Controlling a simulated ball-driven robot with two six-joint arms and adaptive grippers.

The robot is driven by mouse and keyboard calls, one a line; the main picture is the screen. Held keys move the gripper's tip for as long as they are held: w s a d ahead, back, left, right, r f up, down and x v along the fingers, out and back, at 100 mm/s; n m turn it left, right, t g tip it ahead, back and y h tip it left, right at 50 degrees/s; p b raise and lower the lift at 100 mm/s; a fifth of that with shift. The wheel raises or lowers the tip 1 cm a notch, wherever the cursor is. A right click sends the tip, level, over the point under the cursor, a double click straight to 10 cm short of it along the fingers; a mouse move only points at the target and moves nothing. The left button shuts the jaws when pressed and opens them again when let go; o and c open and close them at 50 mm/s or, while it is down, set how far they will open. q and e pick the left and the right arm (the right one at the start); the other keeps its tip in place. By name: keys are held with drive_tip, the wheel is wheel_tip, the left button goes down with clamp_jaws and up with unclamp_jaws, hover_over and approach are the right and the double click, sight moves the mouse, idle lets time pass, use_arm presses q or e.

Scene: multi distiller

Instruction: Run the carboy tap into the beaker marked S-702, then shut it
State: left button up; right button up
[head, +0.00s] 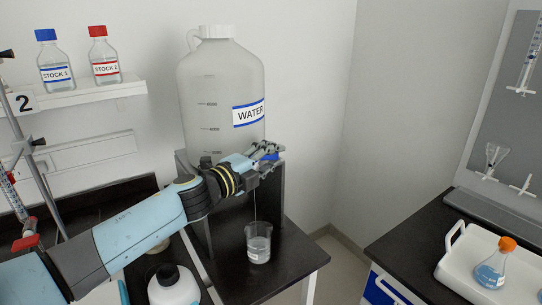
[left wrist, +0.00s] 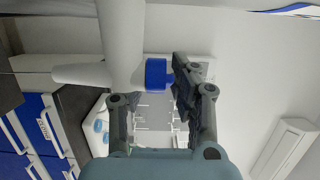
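The white carboy (head: 222,100), labelled WATER, stands on a dark stand. Its tap has a blue part (head: 270,157), which also shows on the white tap body in the left wrist view (left wrist: 156,74). My left gripper (head: 264,150) is at the tap. In the left wrist view its fingers (left wrist: 152,95) are spread around the tap, with a small gap beside the blue part; the left fingertip is hidden. A thin stream falls from the tap into a glass beaker (head: 258,240), which holds some clear liquid. Its marking is too small to read. My right gripper is out of view.
Two stock bottles with blue (head: 46,35) and red (head: 98,31) caps stand on a wall shelf. A white bottle (head: 174,287) stands front left of the beaker. A white tray (head: 452,272) with an orange-stoppered flask (head: 493,268) is on the right bench. A floor gap separates the benches.

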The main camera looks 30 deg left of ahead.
use_arm(q)
drive_tip(key=shift+o, duration=1.3)
drive_tip(key=shift+s, duration=0.1)
drive_tip(key=s+a, duration=0.1)
drive_tip(key=s, duration=1)
drive_tip(key=shift+s+a, duration=0.3)
drive_tip(key=shift+s, duration=0.1)
